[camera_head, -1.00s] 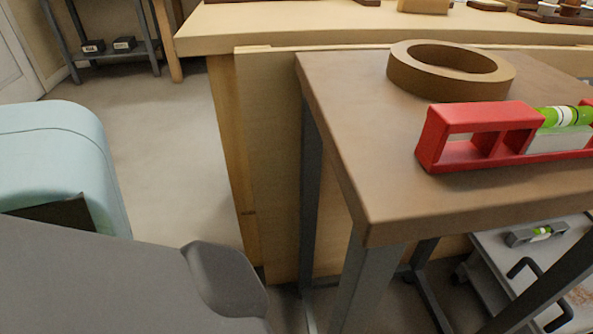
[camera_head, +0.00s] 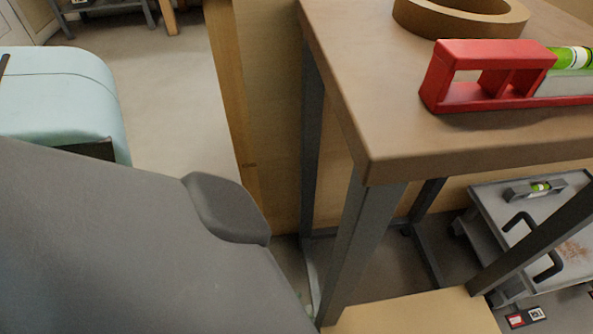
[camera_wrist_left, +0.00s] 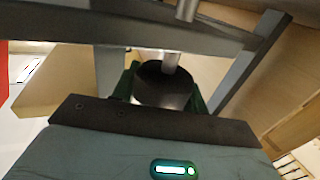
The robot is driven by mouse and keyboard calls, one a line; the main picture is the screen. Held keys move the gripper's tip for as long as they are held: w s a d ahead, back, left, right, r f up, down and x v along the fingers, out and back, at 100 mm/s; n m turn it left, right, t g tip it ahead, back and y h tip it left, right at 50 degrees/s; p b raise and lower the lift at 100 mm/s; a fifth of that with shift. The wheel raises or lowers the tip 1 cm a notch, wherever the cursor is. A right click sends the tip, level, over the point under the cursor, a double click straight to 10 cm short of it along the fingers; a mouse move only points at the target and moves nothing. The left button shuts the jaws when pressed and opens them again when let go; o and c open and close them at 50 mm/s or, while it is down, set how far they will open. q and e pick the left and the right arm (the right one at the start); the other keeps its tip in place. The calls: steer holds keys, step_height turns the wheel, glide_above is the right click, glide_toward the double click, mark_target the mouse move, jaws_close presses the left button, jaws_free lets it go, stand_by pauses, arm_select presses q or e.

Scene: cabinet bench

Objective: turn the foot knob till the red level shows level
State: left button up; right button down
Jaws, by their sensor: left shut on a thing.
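The red level (camera_head: 475,103) lies on the brown table top (camera_head: 385,110) in the head view. Its green vial (camera_head: 570,60) is cut by the right edge, so I cannot tell where the bubble sits. The dark round foot knob (camera_wrist_left: 160,85) hangs on a metal stem (camera_wrist_left: 172,62) under the table frame in the left wrist view. My left gripper (camera_wrist_left: 164,90) is shut on it, with green fingers on both sides. In the head view my grey left arm covers the lower left, and its fingers are hidden. My right gripper is not in view.
A brown ring (camera_head: 460,22) lies behind the level. Table legs (camera_head: 362,245) stand close to my left arm. A grey cart (camera_head: 570,200) at the right carries a small grey level (camera_head: 535,190). Open floor (camera_head: 170,90) shows at the left.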

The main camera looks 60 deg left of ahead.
arm_select(q)
steer(key=shift+y, duration=0.3)
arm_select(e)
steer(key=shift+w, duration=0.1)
arm_select(q)
steer(key=o, duration=1)
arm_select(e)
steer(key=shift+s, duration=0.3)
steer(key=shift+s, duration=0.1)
